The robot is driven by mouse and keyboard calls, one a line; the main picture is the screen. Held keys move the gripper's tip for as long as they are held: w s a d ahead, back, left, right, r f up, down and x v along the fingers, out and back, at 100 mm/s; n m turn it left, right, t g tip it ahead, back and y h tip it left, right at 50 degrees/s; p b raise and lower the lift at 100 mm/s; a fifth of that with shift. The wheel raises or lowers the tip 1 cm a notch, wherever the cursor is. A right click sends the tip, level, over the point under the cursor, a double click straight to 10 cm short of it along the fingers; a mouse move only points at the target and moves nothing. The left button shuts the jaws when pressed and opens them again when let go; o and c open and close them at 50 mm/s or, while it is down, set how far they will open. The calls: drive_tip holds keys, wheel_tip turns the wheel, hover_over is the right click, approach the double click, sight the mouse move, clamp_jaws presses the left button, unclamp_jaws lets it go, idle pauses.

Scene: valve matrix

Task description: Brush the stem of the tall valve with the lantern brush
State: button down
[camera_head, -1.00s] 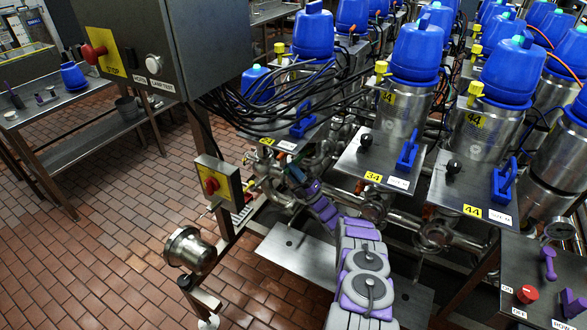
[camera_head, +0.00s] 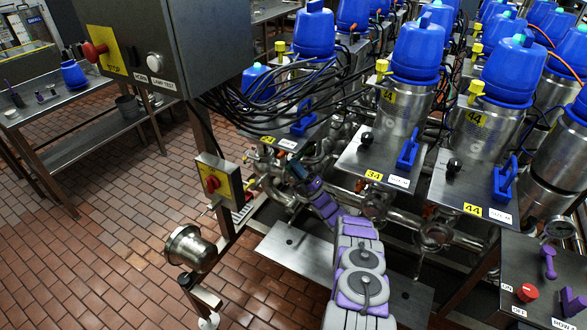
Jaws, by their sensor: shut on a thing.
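My purple and grey arm reaches up from the bottom centre. My gripper (camera_head: 298,170) is at its far end, low among the steel pipes beneath the front edge of the plate marked 24. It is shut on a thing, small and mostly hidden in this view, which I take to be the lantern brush. Tall steel valves with blue heads stand in rows at the right, among them one above plate 34 (camera_head: 413,100) and one above plate 44 (camera_head: 484,120). Which one is the tall valve, and where its stem is, I cannot tell. Contact with the gripper cannot be made out.
A grey control box (camera_head: 165,45) and a bundle of black cables (camera_head: 275,95) hang left of and above my gripper. A post with a red switch on a yellow box (camera_head: 213,182) stands left. Steel pipes (camera_head: 435,235) run close to my arm. A bench (camera_head: 75,110) is at far left.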

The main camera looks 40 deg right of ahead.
drive_tip(key=shift+a+p, duration=0.3)
drive_tip(key=shift+p, duration=0.1)
drive_tip(key=shift+s+a+f+p, duration=0.15)
drive_tip(key=shift+s+a+p, duration=0.05)
drive_tip(key=shift+a+p, duration=0.4)
drive_tip(key=shift+d+f, duration=0.1)
drive_tip(key=shift+d, duration=0.1)
drive_tip(key=shift+w+d+f+b, duration=0.1)
drive_tip(key=shift+w+d+b, duration=0.15)
drive_tip(key=shift+d+b, duration=0.5)
drive_tip(key=shift+a, duration=0.25)
drive_tip(key=shift+s+a+r+p, duration=0.25)
drive_tip(key=shift+a+p, duration=0.35)
drive_tip(key=shift+p, duration=0.5)
drive_tip(key=shift+d, duration=0.15)
